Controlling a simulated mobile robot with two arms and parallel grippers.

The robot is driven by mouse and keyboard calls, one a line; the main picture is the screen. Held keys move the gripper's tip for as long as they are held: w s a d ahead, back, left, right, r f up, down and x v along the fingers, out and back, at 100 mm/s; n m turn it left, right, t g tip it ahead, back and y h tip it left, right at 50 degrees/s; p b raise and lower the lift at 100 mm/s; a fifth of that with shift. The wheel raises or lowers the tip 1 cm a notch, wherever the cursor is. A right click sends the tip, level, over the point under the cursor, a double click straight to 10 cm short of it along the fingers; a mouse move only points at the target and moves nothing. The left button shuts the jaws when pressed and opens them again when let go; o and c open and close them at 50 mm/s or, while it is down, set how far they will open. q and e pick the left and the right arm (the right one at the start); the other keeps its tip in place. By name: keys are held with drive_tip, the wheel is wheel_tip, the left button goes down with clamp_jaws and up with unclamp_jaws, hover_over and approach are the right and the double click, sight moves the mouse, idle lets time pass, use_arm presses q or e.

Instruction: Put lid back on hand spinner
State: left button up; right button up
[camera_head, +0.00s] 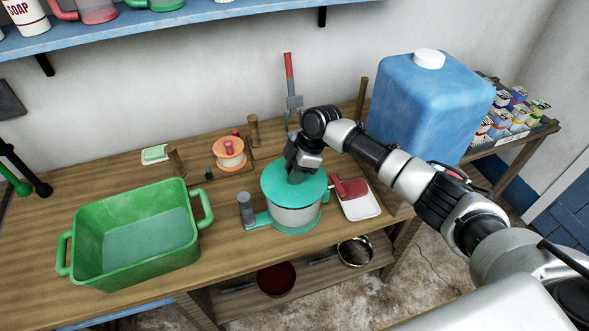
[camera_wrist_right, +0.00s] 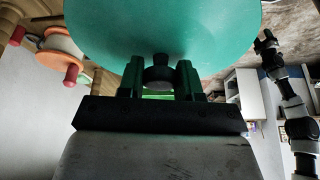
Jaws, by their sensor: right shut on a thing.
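The hand spinner (camera_head: 296,216) is a whitish drum on a teal base, standing on the wooden bench. Its round teal lid (camera_head: 276,184) is over the drum top and looks roughly level. I cannot tell whether it rests fully on the rim. My right gripper (camera_head: 302,172) is above the lid, shut on its knob. In the right wrist view the fingers (camera_wrist_right: 159,78) grip the dark knob (camera_wrist_right: 158,74) below the lid (camera_wrist_right: 165,30), which fills the top. An arm, seemingly my left, shows at the right there; its gripper (camera_wrist_right: 266,40) is too small to read.
A green tub (camera_head: 135,232) stands left of the spinner. A white tray with a red brush (camera_head: 350,188) is close on its right. An orange-topped spool (camera_head: 229,152) and wooden pegs stand behind. A blue jug (camera_head: 428,100) is at the back right.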

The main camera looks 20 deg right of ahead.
drive_tip(key=o, duration=1.5)
drive_tip(key=shift+r+p, duration=3)
drive_tip(key=shift+r, duration=0.5)
drive_tip(key=shift+c, duration=0.5)
clamp_jaws()
